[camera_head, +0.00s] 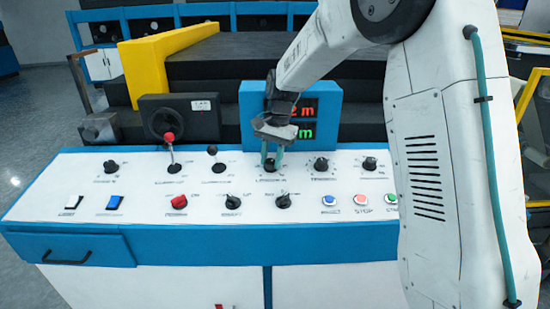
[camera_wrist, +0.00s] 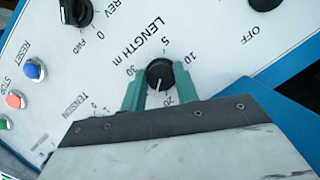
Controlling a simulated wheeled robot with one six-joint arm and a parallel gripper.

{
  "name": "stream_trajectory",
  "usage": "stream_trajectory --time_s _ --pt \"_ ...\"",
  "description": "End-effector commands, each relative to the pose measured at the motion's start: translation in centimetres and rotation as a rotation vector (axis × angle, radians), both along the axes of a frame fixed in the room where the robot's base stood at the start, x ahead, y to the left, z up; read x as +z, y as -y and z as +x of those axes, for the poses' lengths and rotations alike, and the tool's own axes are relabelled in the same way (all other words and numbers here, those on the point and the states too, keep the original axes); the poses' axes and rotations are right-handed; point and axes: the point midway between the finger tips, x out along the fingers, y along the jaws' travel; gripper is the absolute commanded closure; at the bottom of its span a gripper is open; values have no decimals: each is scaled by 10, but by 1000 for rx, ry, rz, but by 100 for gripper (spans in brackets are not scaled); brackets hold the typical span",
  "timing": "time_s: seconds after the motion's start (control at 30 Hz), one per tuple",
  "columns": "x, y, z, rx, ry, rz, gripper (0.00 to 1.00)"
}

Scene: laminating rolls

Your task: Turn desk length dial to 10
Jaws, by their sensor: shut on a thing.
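The length dial (camera_head: 270,167) is a black round knob on the white sloped desk panel (camera_head: 140,185), in the back row of controls. In the wrist view the dial (camera_wrist: 160,75) sits under a "LENGTH m" label, with 5, 10 and 20 printed around it. Its white pointer line points down in that picture, towards the side of the 20 and away from the 10. My gripper (camera_head: 272,158) reaches down onto the dial from above. Its two green fingers, also in the wrist view (camera_wrist: 161,86), are shut on the dial from both sides.
A tension knob (camera_head: 321,164) stands to the right and a joystick lever (camera_head: 212,151) to the left. In front are black selector knobs (camera_head: 283,201) and push buttons (camera_head: 361,200). A blue display (camera_head: 250,112) with red and green readouts, partly hidden by my arm, stands behind.

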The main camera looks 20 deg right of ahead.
Motion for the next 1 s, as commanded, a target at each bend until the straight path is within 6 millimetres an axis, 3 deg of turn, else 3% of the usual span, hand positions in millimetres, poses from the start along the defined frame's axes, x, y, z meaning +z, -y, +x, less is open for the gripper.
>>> stream_trajectory --time_s 1.0 --pt "-3 -3 -2 950 -67 -159 92"
